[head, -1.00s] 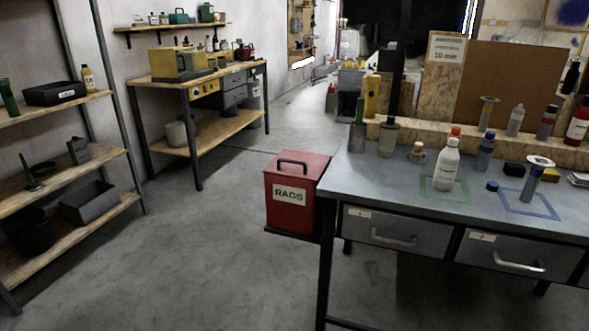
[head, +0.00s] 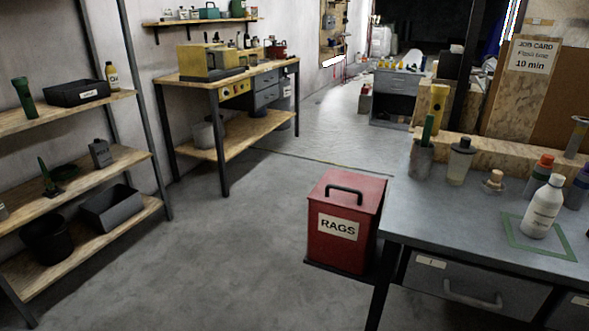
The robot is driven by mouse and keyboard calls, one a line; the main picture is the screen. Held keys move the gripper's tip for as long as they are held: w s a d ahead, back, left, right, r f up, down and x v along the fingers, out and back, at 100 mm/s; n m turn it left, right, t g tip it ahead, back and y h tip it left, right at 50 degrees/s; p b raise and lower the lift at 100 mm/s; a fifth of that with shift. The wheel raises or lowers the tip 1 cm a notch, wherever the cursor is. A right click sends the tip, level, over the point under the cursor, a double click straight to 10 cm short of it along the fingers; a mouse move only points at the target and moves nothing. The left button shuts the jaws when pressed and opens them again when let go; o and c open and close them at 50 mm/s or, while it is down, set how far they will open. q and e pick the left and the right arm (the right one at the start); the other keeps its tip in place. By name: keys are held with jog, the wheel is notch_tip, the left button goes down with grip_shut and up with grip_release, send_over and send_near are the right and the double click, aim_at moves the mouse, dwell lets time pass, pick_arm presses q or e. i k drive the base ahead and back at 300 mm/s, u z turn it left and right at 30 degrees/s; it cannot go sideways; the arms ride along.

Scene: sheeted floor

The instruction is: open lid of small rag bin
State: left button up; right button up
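The small rag bin (head: 341,247) is a red box with a white label reading RAGS. It stands upright at the left end of the grey workbench, low beside the bench's leg. Its red lid (head: 348,192) lies flat and shut on top, with a dark arched handle (head: 345,188). Neither of my grippers shows in the head view.
The grey workbench (head: 410,205) is close on the bin's right, with bottles on top and drawers in front. Shelves (head: 140,160) stand at the left wall. A wooden bench (head: 240,142) stands behind. Grey floor (head: 235,235) is clear left of the bin.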

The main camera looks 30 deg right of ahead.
aim_at(345, 190)
jog(key=z, duration=0.25)
jog(key=i, duration=0.9)
jog(key=z, duration=0.7)
